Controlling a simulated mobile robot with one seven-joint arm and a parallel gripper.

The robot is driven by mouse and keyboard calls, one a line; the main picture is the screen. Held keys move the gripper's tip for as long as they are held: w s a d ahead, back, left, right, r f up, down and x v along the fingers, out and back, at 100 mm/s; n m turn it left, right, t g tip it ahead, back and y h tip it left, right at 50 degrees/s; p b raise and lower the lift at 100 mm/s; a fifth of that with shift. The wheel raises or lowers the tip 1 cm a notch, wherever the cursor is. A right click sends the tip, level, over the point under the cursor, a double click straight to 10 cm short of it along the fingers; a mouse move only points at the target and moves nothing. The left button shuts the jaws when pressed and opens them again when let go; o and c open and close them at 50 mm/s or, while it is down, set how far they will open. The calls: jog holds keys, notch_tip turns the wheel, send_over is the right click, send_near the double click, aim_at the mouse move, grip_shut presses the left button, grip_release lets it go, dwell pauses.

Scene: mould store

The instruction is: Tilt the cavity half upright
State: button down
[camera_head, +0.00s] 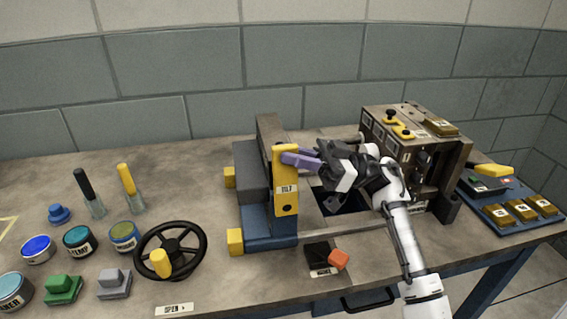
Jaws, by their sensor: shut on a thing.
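A yellow lever plate (286,195) marked "TILT" stands upright on the front of a blue tilting fixture (268,229). My gripper (298,158), with purple fingers, reaches in from the right and is shut on the upper part of this lever. A dark grey block (247,170) sits in the fixture behind the lever, against a brown steel plate (268,132); I cannot tell for certain which is the cavity half. A large brown steel mould block (407,137) stands to the right, partly hidden by my arm.
A black handwheel (172,267) with a yellow knob is in front left. Paint tins (82,240), brushes (132,190) and small green and grey blocks lie on the left bench. An orange switch (339,259) is at the front. A blue tray (512,205) of brass pieces is far right.

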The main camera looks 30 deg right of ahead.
jog(key=shift+d+y, duration=0.35)
jog(key=shift+y, duration=0.05)
jog(key=shift+s+d, duration=0.1)
jog(key=c, duration=1.4)
grip_release()
jog(key=shift+d, duration=0.15)
jog(key=shift+a+r, duration=0.2)
jog(key=shift+r, duration=0.3)
notch_tip(320, 180, up, 19)
jog(key=shift+b, duration=0.35)
jog(key=shift+d, duration=0.1)
